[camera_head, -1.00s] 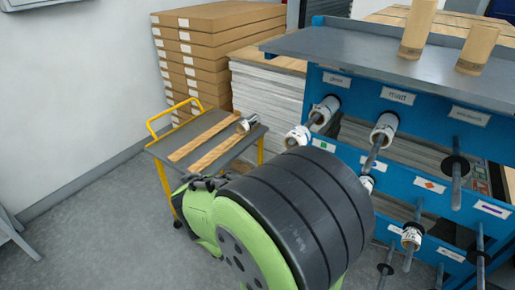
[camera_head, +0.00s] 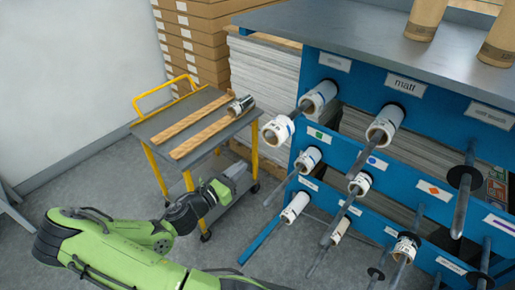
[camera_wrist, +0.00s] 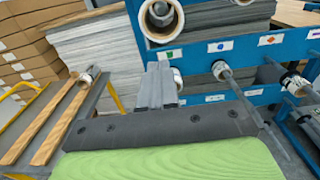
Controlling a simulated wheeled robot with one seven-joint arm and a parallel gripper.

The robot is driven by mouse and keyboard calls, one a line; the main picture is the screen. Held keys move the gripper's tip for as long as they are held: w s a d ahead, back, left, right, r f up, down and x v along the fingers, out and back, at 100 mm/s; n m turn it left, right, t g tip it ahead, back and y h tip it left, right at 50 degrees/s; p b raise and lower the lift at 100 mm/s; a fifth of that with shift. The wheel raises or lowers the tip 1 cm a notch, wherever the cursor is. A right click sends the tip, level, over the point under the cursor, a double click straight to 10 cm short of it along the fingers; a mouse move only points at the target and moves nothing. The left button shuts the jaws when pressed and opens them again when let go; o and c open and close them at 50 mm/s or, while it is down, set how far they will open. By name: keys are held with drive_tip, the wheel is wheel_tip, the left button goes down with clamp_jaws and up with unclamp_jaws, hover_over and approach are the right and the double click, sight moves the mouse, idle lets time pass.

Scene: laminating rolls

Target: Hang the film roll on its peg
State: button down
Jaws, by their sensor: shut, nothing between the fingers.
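A short white roll (camera_head: 278,130) sits at the outer end of the top-left peg, under the label that seems to read "gloss". A second white roll (camera_head: 319,97) is around the same peg, close to the blue rack. In the wrist view the front roll (camera_wrist: 160,13) shows its open end. Another roll, silver and dark (camera_head: 240,105), lies on the cart; it also shows in the wrist view (camera_wrist: 91,75). My gripper (camera_head: 238,172) is shut and empty, below and left of the top-left peg, apart from the rolls. Which roll is the task's is unclear.
The blue rack (camera_head: 350,75) carries several other pegs with rolls sticking out, including the matt peg (camera_head: 374,150). A yellow-framed cart (camera_head: 158,128) with wooden strips stands left. Two brown rolls stand on the rack top. Floor at left is clear.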

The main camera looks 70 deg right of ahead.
sight(268, 144)
drive_tip(key=x, duration=1)
drive_tip(key=shift+s+d+p, duration=0.2)
drive_tip(key=shift+d+p, duration=0.1)
drive_tip(key=shift+d, duration=0.05)
